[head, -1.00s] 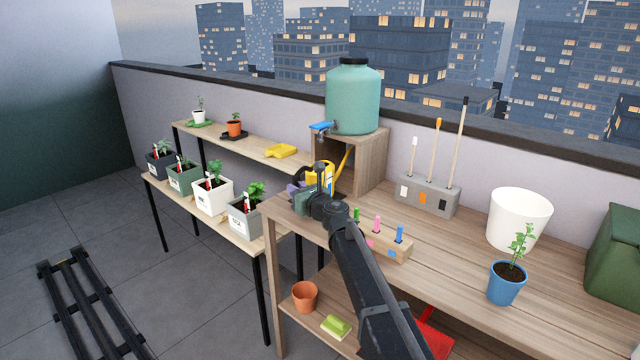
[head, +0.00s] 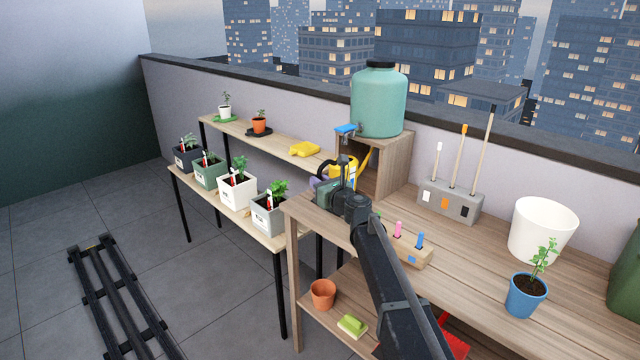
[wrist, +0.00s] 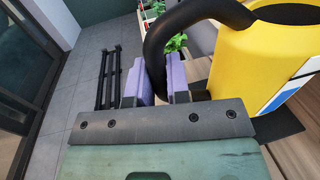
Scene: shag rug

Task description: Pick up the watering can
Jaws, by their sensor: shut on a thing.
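The watering can (head: 348,170) is yellow with a black handle and stands upright at the left end of the wooden workbench, in front of the wooden stand. Its spout points up and to the right. In the wrist view the can (wrist: 265,62) fills the upper right, with a blue and white patch on its side. My gripper (head: 325,186) is at its left side. In the wrist view the purple fingers of my gripper (wrist: 162,82) are closed on the black handle (wrist: 170,38). My arm hides the can's lower part in the head view, so I cannot tell whether it touches the bench.
A green water tank (head: 379,100) with a blue tap stands on the wooden stand (head: 398,160) behind the can. A block with colored tools (head: 412,255) lies right of my arm. Potted plants line the shelves at left. A blue pot (head: 527,295) stands on the workbench (head: 465,265).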

